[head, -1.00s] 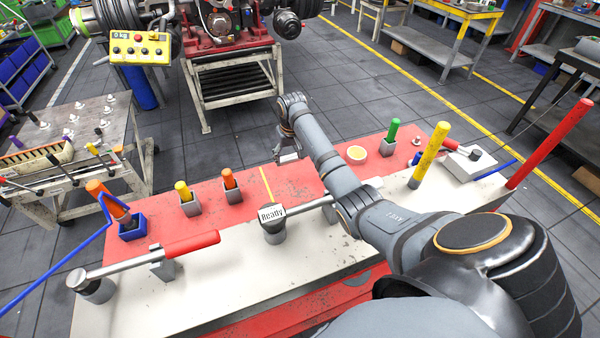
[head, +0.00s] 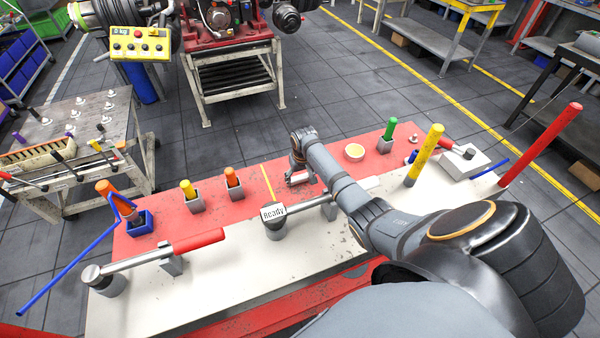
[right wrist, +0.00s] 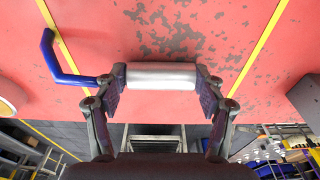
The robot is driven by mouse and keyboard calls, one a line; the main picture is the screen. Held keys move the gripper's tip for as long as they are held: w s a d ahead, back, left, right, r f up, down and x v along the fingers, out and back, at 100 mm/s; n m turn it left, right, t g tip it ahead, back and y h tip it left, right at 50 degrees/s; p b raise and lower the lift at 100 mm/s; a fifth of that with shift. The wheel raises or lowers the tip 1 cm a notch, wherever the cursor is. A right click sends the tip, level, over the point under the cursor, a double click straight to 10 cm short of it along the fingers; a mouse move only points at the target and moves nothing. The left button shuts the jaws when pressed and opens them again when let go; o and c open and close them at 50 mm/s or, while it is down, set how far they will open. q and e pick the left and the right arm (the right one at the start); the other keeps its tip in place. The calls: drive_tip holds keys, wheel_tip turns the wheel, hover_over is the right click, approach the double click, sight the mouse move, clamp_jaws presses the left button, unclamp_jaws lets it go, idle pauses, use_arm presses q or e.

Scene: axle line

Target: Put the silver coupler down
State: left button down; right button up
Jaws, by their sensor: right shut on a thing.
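The silver coupler (right wrist: 161,75) is a short smooth metal cylinder. In the right wrist view it lies crosswise between the two fingers of my right gripper (right wrist: 162,92), which is shut on its ends. In the head view the right gripper (head: 301,179) points down over the red back strip of the workbench (head: 245,207), right of the yellow line. The coupler is low over the red surface; I cannot tell whether it touches. My left gripper is not in view.
Red surface around the gripper is mostly clear.

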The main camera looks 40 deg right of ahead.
drive_tip(key=o, duration=1.4)
drive_tip(key=shift+c, duration=0.2)
wheel_tip(320, 180, up, 12)
drive_tip(key=s+b, duration=0.1)
drive_tip(key=shift+s+a, duration=0.2)
drive_tip(key=shift+s, duration=0.2)
